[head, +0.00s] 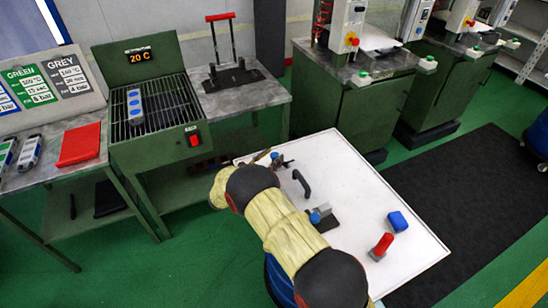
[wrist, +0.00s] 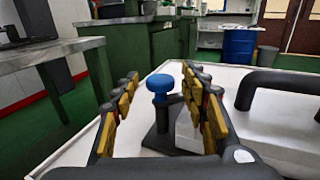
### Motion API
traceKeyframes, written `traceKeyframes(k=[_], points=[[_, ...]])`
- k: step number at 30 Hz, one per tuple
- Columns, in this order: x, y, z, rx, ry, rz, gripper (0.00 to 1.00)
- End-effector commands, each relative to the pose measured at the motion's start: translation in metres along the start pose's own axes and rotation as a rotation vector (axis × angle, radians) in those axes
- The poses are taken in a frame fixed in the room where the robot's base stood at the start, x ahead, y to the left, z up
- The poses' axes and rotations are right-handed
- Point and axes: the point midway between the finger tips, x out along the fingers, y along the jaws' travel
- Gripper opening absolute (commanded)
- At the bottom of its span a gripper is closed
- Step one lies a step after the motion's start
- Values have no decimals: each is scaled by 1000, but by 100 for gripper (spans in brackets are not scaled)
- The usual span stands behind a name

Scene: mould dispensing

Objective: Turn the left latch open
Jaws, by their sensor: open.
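A white mould plate (head: 345,165) lies in front of me in the head view. The left latch (head: 276,157), with a blue knob, stands near its far left corner. In the wrist view the latch's blue knob (wrist: 160,86) sits on a dark upright post beside a pale block. My gripper (wrist: 164,84) is open, with one yellow-padded finger on each side of the knob; I cannot tell whether either touches it. In the head view my arm partly hides the gripper. A second latch with a blue knob (head: 315,217) stands nearer on the plate.
A black handle (head: 301,183) rises between the two latches; it shows at the right in the wrist view (wrist: 290,84). A blue block (head: 397,221) and a red-topped piece (head: 382,245) stand on the plate's right side. A green heater bench (head: 152,150) stands to the left.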

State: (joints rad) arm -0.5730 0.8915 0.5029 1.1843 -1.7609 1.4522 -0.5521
Motion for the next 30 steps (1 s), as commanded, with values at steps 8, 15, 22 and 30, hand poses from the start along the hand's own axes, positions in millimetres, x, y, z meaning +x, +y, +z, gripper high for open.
traceKeyframes(k=[8, 15, 22, 30], points=[[17, 0, 0, 1, 0, 1, 44], [17, 0, 0, 1, 0, 1, 42], [17, 0, 0, 1, 0, 1, 29], [17, 0, 0, 1, 0, 1, 14]])
